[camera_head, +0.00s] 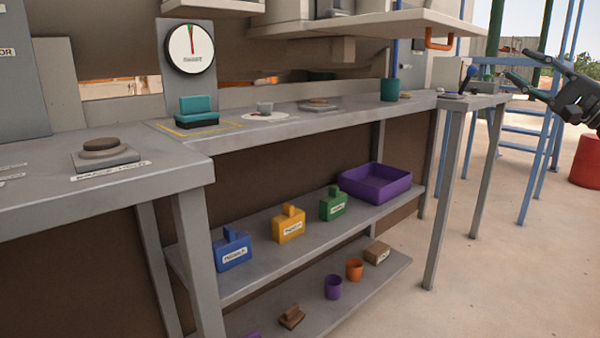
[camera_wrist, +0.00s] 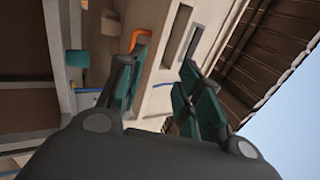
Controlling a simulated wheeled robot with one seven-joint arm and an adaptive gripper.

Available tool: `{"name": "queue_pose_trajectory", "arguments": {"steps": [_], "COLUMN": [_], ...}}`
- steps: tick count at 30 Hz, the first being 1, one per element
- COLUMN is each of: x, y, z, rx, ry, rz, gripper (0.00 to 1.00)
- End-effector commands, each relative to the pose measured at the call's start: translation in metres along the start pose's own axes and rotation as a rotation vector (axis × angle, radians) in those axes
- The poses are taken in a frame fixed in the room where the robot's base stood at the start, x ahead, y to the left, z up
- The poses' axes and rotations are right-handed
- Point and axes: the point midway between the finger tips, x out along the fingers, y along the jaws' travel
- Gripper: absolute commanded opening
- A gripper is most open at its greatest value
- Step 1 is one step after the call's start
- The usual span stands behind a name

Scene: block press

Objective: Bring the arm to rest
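My gripper (camera_head: 533,75) is at the right edge of the head view, raised in the air beside the right end of the bench. Its fingers point left and stand apart. In the wrist view my gripper (camera_wrist: 155,90) shows two dark fingers with teal pads, spread with a gap between them and nothing held. The wrist view is tilted, with the upper shelf, an orange handle (camera_wrist: 140,40) and sky behind the fingers.
A grey bench (camera_head: 300,122) carries a teal block (camera_head: 196,105) below a dial (camera_head: 190,48), and a green cup (camera_head: 389,90). The shelf below holds blue, yellow and green blocks and a purple tray (camera_head: 348,187).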

Motion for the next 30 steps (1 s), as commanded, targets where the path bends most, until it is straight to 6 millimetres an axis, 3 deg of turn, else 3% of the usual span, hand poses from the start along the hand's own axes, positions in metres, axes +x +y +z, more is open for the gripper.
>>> {"name": "queue_pose_trajectory", "arguments": {"steps": [11,16,24,30], "x": [0.048,0.072,0.111,0.116], "y": [0.073,0.123,0.256,0.359], "z": [0.024,0.043,0.102,0.155], "rx": [0.024,0.036,0.051,0.052], "ry": [-0.028,-0.044,-0.092,-0.134], "rz": [0.115,0.196,0.409,0.576], "gripper": [0.35,0.35,0.35,0.35]}}
